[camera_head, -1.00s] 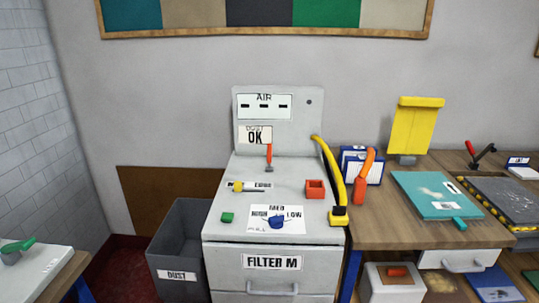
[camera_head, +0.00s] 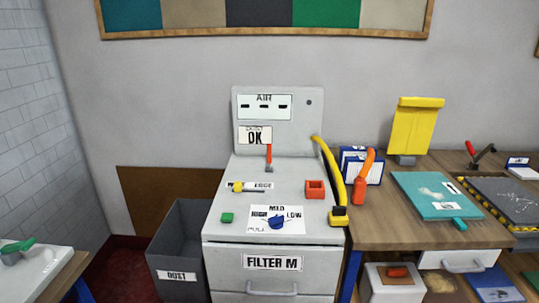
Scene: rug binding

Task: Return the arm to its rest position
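Neither of my arms nor grippers shows in the head view. The grey machine (camera_head: 222,255) stands in the middle, with an upright panel (camera_head: 300,135) marked AIR and OK. On its sloped top are a red-handled lever (camera_head: 269,156), a yellow-tipped lever (camera_head: 238,187), a red open-topped block (camera_head: 315,190), a green button (camera_head: 227,217) and a blue knob (camera_head: 277,223) on a MED/LOW label. A yellow hose (camera_head: 332,165) runs down its right side to a yellow and black end piece (camera_head: 339,216). The FILTER M drawer front (camera_head: 230,277) looks shut.
A dark DUST bin (camera_head: 170,244) stands left of the machine. A wooden bench (camera_head: 390,232) on the right holds a teal board (camera_head: 425,190), a yellow stand (camera_head: 413,130), an orange-handled tool (camera_head: 360,190) and a dark tray (camera_head: 500,195). A white surface (camera_head: 35,270) is at lower left.

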